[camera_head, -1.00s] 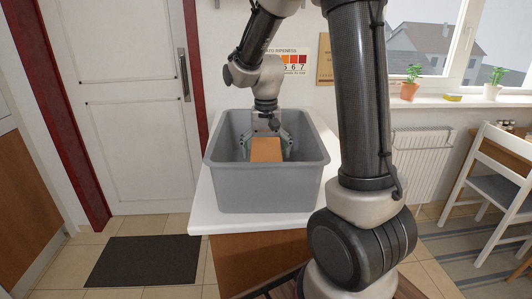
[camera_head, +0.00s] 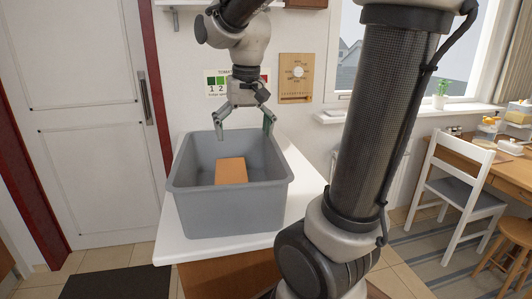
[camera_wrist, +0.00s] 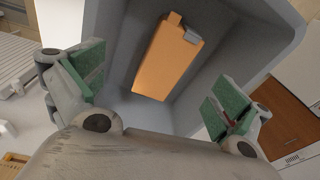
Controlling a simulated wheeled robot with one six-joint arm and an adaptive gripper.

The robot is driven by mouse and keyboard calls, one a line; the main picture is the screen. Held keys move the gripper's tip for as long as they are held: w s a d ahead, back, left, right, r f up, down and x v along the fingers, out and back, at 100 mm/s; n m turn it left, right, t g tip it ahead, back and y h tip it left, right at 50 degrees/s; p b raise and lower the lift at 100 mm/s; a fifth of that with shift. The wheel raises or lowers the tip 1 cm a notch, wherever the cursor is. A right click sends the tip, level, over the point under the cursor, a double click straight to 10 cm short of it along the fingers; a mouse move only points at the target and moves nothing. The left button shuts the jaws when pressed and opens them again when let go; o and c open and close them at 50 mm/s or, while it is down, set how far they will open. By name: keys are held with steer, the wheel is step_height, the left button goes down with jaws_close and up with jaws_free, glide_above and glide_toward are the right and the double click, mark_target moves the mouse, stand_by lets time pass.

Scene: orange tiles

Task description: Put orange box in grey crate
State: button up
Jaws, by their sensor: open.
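The orange box (camera_head: 231,171) is inside the grey crate (camera_head: 228,212), partly hidden by the crate's front wall in the head view. In the wrist view the orange box (camera_wrist: 167,62) lies inside the grey crate (camera_wrist: 228,72), between my spread fingers and apart from them. My gripper (camera_head: 244,132) is open and empty, above the back part of the crate. Its green finger pads also show in the wrist view (camera_wrist: 155,92).
The crate stands on a white-topped counter (camera_head: 180,246). A wall with posters is behind it, and a white door (camera_head: 80,110) is at the left. A white chair (camera_head: 460,180) and a wooden table are at the right.

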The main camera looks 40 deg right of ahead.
steer(key=s+n+t, duration=0.1)
steer(key=s, duration=0.3)
steer(key=s+f+n+t, duration=0.1)
steer(key=s, duration=0.4)
steer(key=s+n+t, duration=0.1)
steer(key=s, duration=0.3)
steer(key=shift+s+d+f+n, duration=0.2)
steer(key=shift+d+f+n, duration=0.1)
steer(key=shift+d+f, duration=0.1)
